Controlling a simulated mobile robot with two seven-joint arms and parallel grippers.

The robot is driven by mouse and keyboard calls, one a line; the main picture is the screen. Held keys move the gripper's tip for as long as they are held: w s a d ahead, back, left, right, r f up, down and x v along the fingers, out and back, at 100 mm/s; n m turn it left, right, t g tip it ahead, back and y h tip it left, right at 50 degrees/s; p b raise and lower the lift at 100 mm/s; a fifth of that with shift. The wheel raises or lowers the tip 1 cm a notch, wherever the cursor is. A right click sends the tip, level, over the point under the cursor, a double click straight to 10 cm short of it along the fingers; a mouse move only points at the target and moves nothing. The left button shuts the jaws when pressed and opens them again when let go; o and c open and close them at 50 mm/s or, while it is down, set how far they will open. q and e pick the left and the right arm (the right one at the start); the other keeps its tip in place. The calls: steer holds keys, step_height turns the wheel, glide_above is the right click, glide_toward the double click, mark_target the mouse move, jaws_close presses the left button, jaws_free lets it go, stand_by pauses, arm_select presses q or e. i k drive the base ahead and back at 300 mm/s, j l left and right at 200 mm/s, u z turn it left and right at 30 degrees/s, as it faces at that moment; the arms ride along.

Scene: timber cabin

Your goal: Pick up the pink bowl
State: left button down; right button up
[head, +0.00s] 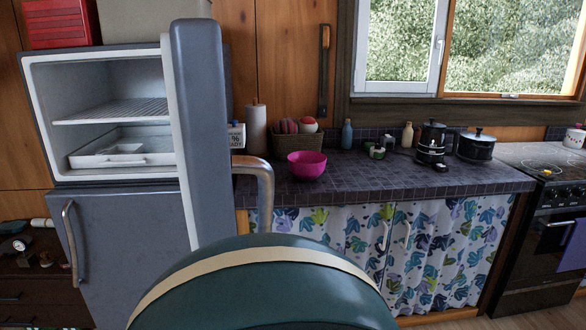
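The pink bowl (307,165) stands upright on the dark tiled counter (400,180), near its left end and just right of the open fridge door. The edge of the door's handle is close to the bowl's left in the picture. No gripper shows in the head view, so I cannot see either one relative to the bowl.
The upper fridge door (196,130) stands open towards me. A basket (297,146), a paper roll (256,130), bottles, a coffee maker (432,142) and a pot (476,146) stand along the counter. A dark green rounded object (265,290) fills the bottom foreground. The counter's front right is clear.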

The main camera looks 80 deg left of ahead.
mark_target(306, 166)
steer(key=i+j+u, duration=0.15)
steer(key=i+u, duration=0.15)
steer(key=u, duration=0.15)
steer(key=i+u, duration=0.45)
steer(key=i+l+u, duration=0.1)
steer(key=u, duration=0.4)
steer(key=i+j+u, duration=0.1)
steer(key=i+u, duration=0.6)
steer(key=u, duration=0.2)
steer(key=i+l+u, duration=0.2)
steer(key=i+u, duration=0.15)
steer(key=u, duration=0.15)
